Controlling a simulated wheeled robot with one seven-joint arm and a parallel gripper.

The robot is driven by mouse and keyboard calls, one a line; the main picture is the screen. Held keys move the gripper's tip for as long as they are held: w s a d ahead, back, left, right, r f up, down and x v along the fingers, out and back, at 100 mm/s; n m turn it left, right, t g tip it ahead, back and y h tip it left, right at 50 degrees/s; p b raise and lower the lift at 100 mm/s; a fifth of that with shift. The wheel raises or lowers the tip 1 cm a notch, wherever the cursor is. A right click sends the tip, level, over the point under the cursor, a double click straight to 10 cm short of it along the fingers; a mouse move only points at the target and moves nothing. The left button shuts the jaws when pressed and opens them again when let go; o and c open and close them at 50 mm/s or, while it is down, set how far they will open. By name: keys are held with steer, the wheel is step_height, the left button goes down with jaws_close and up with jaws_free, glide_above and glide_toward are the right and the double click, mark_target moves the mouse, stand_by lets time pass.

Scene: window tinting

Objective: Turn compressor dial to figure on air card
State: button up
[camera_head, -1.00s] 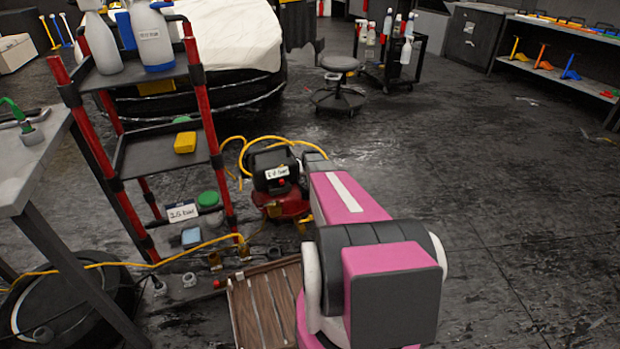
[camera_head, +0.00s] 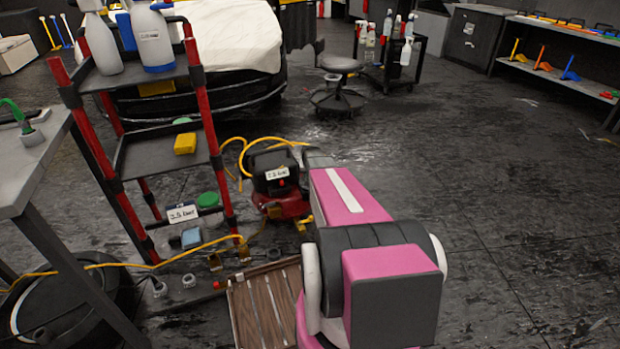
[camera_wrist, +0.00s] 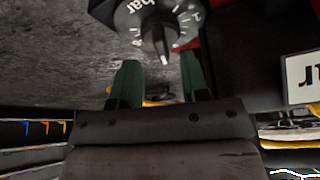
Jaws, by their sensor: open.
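The compressor (camera_head: 282,202), red and black, stands on the floor beside the red trolley. Its dial (camera_wrist: 187,22) is at the top of the wrist view, a dark knob with a pale pointer, white scale marks and the word "bar" upside down. My gripper (camera_wrist: 160,72) is open, its two green fingers below the dial on either side of the pointer's tip. Contact cannot be told. A white card (camera_head: 182,214) with handwriting leans low at the trolley. Another white label (camera_head: 277,173) is on the compressor, partly seen in the wrist view (camera_wrist: 303,76). Their figures are too blurred to read surely.
The red trolley (camera_head: 216,160) with bottles stands left of the compressor. A slatted wooden pallet (camera_head: 262,305) lies by my arm. The floor at right is clear.

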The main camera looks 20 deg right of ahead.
steer(key=v, duration=0.6)
steer(key=shift+r, duration=0.15)
steer(key=shift+s, duration=0.15)
